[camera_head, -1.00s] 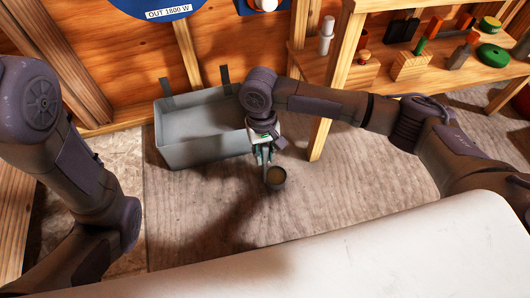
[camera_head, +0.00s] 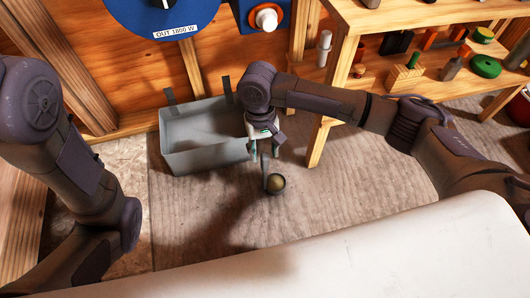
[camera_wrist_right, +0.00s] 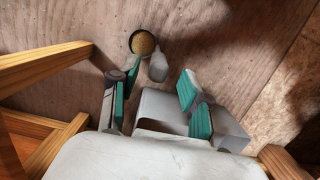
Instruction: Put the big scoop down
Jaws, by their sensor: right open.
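The big scoop (camera_head: 276,183) is at the carpeted floor, to the right of and in front of the grey bin. Its round bowl shows, with the handle rising toward my right gripper (camera_head: 264,150). In the right wrist view the scoop's bowl (camera_wrist_right: 143,42) is round and tan inside, beyond the fingertips. My right gripper (camera_wrist_right: 158,98) is open there, its teal-padded fingers apart. The handle's end lies near the left finger; I cannot tell whether they touch. Whether the bowl rests fully on the floor is unclear. My left arm shows at the left, but its gripper does not.
The grey bin (camera_head: 205,158) stands against the wooden wall, left of my right gripper. A wooden shelf (camera_head: 345,75) with blocks and tools stands at the right. A blue reel (camera_head: 160,18) hangs above the bin. Carpet in front of the bin (camera_head: 200,220) is clear.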

